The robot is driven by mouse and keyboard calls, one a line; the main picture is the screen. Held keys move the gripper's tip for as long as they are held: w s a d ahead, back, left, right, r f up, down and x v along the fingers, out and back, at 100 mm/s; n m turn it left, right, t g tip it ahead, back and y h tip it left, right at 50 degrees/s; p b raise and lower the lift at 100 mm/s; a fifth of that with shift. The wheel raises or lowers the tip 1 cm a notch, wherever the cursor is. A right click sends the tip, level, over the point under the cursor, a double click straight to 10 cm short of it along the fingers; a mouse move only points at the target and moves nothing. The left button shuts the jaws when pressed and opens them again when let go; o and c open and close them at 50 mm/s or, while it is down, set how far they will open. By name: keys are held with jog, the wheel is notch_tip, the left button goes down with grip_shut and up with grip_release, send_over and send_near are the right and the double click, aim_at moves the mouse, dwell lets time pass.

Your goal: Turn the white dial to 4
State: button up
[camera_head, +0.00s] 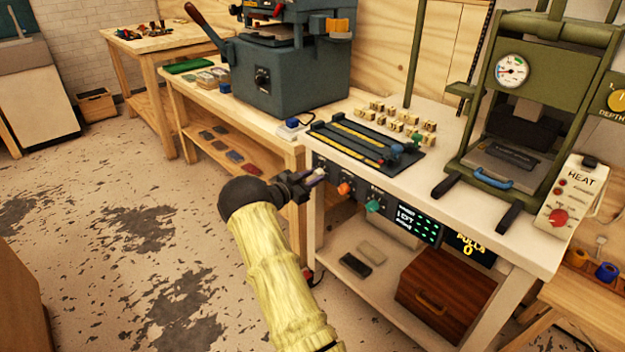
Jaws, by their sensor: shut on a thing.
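My gripper (312,179) reaches to the left end of the black control panel (331,175) on the front edge of the white bench. It is shut on the white dial (320,171), of which only a small pale part shows between and beyond the fingers. The dial's pointer and any number marks around it are hidden or too small to read. An orange knob (344,189) and a green knob (373,206) sit to the right on the same panel, apart from my gripper.
A lit display (418,225) is right of the knobs. The bench top holds a black slotted fixture (365,148), small lettered blocks (402,118) and a green press (545,110). A brown wooden box (445,292) stands on the lower shelf. The floor at left is open.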

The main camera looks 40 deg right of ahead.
jog(key=m+b, duration=0.3)
jog(key=m, duration=0.2)
jog(key=shift+f, duration=0.15)
jog(key=m+b, duration=0.3)
jog(key=m, duration=0.1)
jog(key=shift+m, duration=0.4)
jog(key=m+b, duration=0.4)
jog(key=shift+m+b, duration=1.85)
jog(key=shift+m, duration=0.25)
jog(key=shift+r, duration=0.2)
jog(key=o, duration=1)
jog(key=shift+c, duration=0.2)
jog(key=shift+a, duration=0.15)
